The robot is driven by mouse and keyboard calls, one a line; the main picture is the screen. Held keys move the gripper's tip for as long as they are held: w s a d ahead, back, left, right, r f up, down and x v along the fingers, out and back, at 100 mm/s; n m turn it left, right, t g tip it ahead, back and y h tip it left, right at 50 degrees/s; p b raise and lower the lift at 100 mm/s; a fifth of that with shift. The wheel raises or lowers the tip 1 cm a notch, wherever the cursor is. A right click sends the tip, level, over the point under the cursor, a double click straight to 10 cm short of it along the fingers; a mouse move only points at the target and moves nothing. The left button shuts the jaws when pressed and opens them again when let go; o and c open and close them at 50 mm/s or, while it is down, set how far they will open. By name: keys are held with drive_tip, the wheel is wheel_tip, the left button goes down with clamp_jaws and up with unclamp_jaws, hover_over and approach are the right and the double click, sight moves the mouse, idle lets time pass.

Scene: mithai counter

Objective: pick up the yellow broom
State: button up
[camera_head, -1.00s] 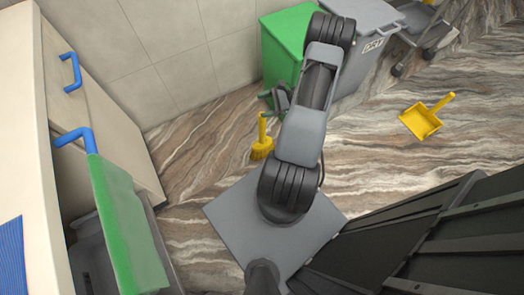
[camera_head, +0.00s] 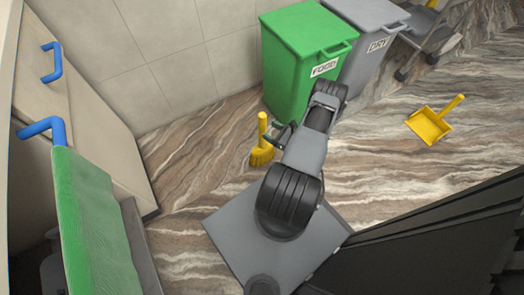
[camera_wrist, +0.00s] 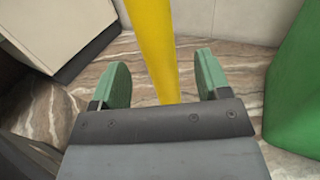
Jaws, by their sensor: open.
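The yellow broom (camera_head: 262,142) stands upright on the marbled floor, bristles down, left of my arm and in front of the green bin in the head view. In the wrist view its yellow handle (camera_wrist: 155,45) runs down from the top edge to between my green finger pads. My gripper (camera_wrist: 163,80) is open, with a finger on either side of the handle and a gap on both sides. In the head view my gripper (camera_head: 281,137) is small, dark and right beside the handle. The bristles are hidden in the wrist view.
A green FOOD bin (camera_head: 300,60) and a grey DRY bin (camera_head: 368,40) stand behind. A yellow dustpan (camera_head: 430,125) lies on the floor at right. A cabinet with blue handles (camera_head: 50,62) and a green cloth (camera_head: 95,225) are at left. Floor around the broom is clear.

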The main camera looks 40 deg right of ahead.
drive_tip(key=b+x, duration=0.1)
drive_tip(key=x, duration=0.5)
drive_tip(key=shift+w+a+b, duration=0.25)
drive_tip(key=shift+b, duration=0.15)
drive_tip(key=shift+f, duration=0.1)
drive_tip(key=shift+c, duration=0.4)
drive_tip(key=c, duration=0.9)
drive_tip(key=shift+c, duration=0.2)
